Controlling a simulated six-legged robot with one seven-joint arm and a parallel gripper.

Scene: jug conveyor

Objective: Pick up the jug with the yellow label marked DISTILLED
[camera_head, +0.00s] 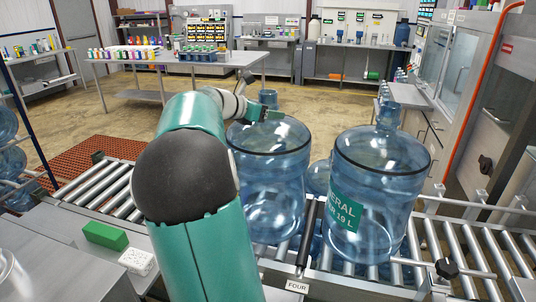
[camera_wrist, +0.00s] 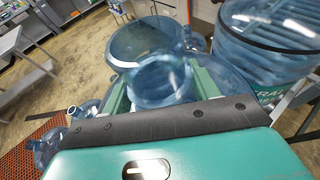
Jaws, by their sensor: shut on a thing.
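A clear blue jug (camera_head: 268,185) is upright at the middle of the head view, over the roller conveyor. In the wrist view my green fingers (camera_wrist: 162,90) close on both sides of the neck (camera_wrist: 160,78). I cannot tell whether the jug rests on the rollers. No label shows on it; a yellow DISTILLED label is not visible in either view. A second jug (camera_head: 385,170), with a green label (camera_head: 345,212) reading "...ERAL ...ER 19 L", stands close to its right.
The roller conveyor (camera_head: 480,250) runs across the front, with a plate marked FOUR (camera_head: 297,287) on its near edge. More jugs stand behind and at the left edge (camera_head: 8,150). A green block (camera_head: 105,235) lies on the near left surface. Open floor (camera_head: 330,115) lies beyond.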

